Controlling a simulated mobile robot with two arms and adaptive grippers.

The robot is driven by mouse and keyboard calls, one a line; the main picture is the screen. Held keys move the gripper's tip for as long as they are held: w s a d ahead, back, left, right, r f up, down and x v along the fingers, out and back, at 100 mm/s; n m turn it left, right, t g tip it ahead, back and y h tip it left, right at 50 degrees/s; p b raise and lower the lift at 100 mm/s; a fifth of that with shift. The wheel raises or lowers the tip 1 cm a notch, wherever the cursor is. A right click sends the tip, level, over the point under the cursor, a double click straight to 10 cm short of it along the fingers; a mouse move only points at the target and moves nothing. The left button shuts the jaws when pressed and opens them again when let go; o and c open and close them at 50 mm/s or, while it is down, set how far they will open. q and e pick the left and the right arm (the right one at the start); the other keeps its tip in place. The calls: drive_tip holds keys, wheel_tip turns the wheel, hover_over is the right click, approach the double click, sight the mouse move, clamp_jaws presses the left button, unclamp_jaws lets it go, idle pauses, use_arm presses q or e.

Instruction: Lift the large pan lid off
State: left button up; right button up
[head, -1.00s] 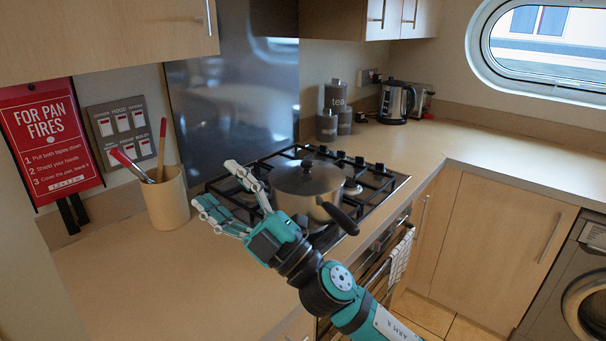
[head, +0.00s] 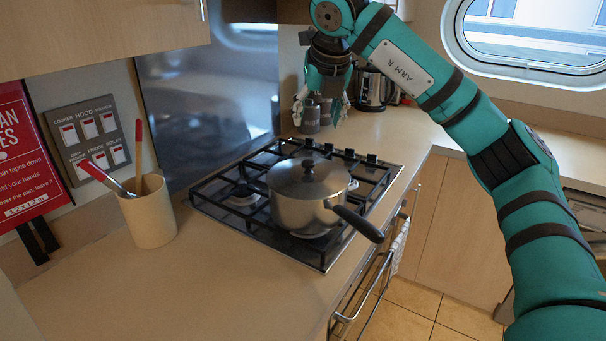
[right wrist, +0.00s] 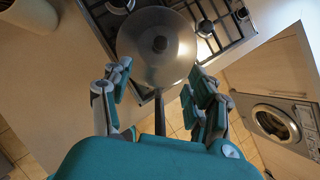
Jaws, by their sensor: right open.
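A steel saucepan (head: 306,214) stands on the gas hob, its black handle (head: 358,222) pointing toward the front right. Its steel lid (head: 283,180) with a dark knob (head: 308,169) sits on top. My right gripper (head: 320,112) hangs fingers-down, high above and apart from the pan, open and empty. In the right wrist view the lid (right wrist: 142,42) and knob (right wrist: 160,44) lie below and ahead of the spread fingers (right wrist: 160,80), with the pan handle running between them. My left gripper is not in view.
The black hob (head: 222,197) has grates around the pan. A beige pot (head: 150,215) with utensils stands left of it. The front left worktop is clear. An overhead cupboard (head: 90,30) is at upper left.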

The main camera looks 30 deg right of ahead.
drive_tip(key=p, duration=0.2)
approach(308, 162)
drive_tip(key=x, duration=0.3)
drive_tip(key=shift+w+f, duration=0.1)
drive_tip(key=shift+f, duration=0.2)
drive_tip(key=p+x, duration=0.2)
drive_tip(key=x, duration=0.2)
drive_tip(key=shift+w+d+f, duration=0.15)
drive_tip(key=shift+d+f, duration=0.05)
drive_tip(key=shift+w+f, duration=0.25)
drive_tip(key=shift+f, duration=0.2)
clamp_jaws()
drive_tip(key=shift+r, duration=0.1)
